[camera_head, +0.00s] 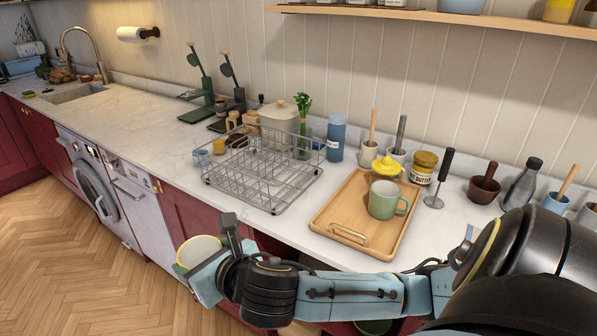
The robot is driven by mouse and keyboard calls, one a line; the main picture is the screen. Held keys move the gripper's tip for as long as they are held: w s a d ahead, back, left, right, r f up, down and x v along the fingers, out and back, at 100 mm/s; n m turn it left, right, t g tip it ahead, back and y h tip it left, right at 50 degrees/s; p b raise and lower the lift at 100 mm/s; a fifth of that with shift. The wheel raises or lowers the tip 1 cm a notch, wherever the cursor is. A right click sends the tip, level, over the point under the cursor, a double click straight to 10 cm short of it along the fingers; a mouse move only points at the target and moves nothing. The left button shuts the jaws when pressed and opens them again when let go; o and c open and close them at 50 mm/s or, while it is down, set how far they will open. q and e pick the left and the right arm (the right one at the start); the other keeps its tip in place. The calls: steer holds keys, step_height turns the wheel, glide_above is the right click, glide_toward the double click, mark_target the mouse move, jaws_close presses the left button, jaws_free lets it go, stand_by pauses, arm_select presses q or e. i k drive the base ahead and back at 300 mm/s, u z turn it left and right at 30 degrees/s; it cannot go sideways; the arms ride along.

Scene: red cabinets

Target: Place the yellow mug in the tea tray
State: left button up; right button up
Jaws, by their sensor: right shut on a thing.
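My right gripper (218,262) reaches in from the right and is shut on the yellow mug (199,251). Only the mug's pale round opening and yellowish rim show clearly; the gripper hides much of its side. It is held over the floor, in front of the counter edge and left of the tray. The wooden tea tray (345,213) lies on the counter. A green mug (386,202) stands upright on it, with a yellow item (386,166) behind the mug near the tray's back end. My left gripper is not in view.
A wire dish rack (262,178) stands left of the tray. A blue bottle (335,138), a labelled jar (423,168), a whisk-like tool (439,180) and a mortar (484,184) stand behind and right. The tray's left and front parts are bare. A wall shelf (450,16) runs above.

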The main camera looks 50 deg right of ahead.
mark_target(363, 230)
steer(key=u, duration=1.2)
steer(key=k, duration=0.8)
steer(key=z, duration=1.65)
